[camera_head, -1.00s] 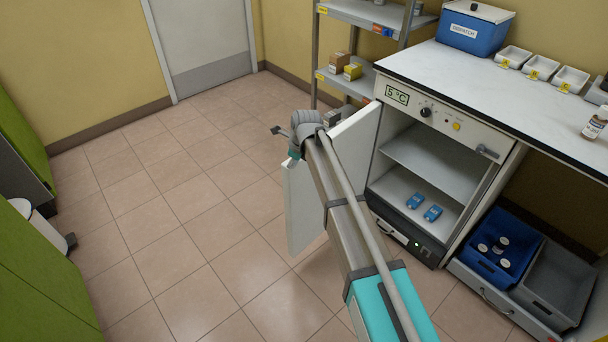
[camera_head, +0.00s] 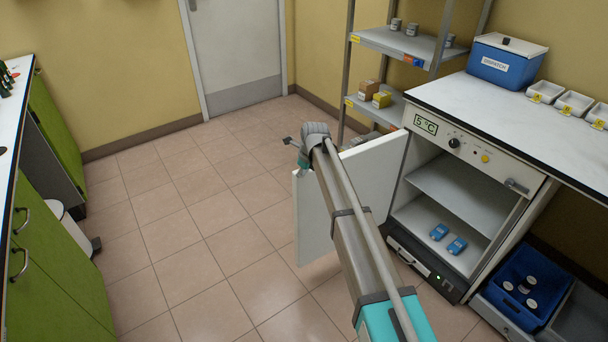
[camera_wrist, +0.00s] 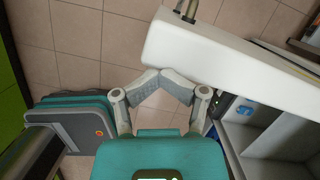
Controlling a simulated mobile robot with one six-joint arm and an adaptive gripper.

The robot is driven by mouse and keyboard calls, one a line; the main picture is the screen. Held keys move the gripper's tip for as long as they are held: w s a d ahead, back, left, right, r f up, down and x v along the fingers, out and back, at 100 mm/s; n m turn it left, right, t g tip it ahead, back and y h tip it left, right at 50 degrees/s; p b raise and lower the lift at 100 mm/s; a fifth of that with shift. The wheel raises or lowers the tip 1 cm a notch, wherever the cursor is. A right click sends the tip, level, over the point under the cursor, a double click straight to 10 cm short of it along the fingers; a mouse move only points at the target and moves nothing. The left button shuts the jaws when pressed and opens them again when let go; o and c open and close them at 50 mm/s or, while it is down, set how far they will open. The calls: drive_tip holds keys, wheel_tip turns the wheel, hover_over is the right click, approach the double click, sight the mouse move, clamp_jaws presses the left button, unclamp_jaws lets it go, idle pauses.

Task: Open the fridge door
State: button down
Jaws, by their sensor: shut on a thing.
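The white fridge door (camera_head: 372,190) stands wide open, swung out to the left of the fridge (camera_head: 455,200), with its inner face towards me. In the wrist view the door (camera_wrist: 230,55) crosses the upper right, with a metal handle (camera_wrist: 188,10) on its far, outer side. My gripper (camera_wrist: 162,76) is on the inner side of the door near its free edge. Its fingers are drawn together, tips close against the door; what lies between them is hidden. In the head view my gripper (camera_head: 303,158) is partly covered by my arm.
Two blue items (camera_head: 448,239) lie inside the fridge. A metal shelf rack (camera_head: 385,100) stands behind the door. A blue crate (camera_head: 525,285) is in a low drawer at right. Green cabinets (camera_head: 50,250) and a bin (camera_head: 72,228) line the left. The floor between is clear.

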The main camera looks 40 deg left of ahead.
drive_tip(key=shift+s, duration=0.1)
drive_tip(key=shift+d, duration=0.15)
drive_tip(key=shift+s+d, duration=0.3)
drive_tip(key=shift+d, duration=0.5)
drive_tip(key=s+d+p+v, duration=0.1)
drive_tip(key=p+v, duration=0.9)
drive_tip(key=shift+s+d, duration=0.3)
drive_tip(key=shift+s, duration=0.05)
